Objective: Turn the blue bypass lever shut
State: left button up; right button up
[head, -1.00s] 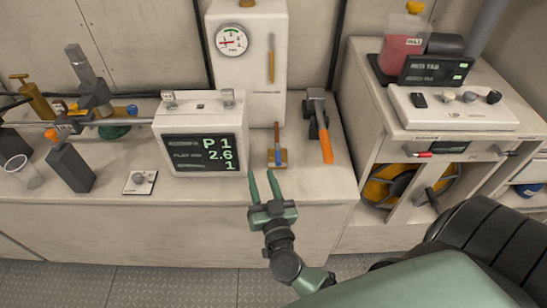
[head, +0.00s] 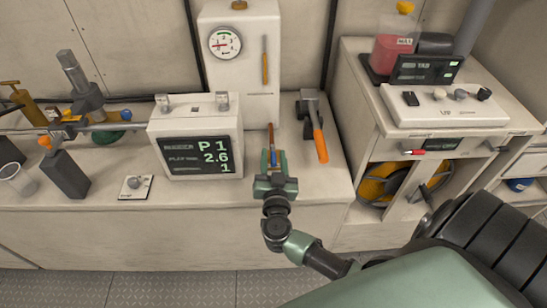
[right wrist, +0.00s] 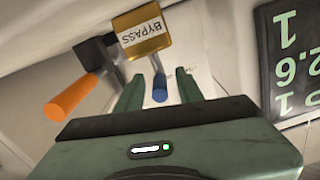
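The blue bypass lever (right wrist: 159,88) points toward the camera in the right wrist view, beside a yellow block (right wrist: 142,29) marked BYPASS. In the head view the lever (head: 271,140) rises from the bench, right of the display box. My right gripper (head: 274,153) is open. In the head view the gripper partly hides the lever and block. My left gripper is not in view.
An orange-handled lever (head: 320,144) stands close to the right; it also shows at left in the right wrist view (right wrist: 70,96). The display box (head: 196,142) is close on the left. A white cabinet with a gauge (head: 225,42) rises behind.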

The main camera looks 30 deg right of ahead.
grip_shut()
dwell(1.4)
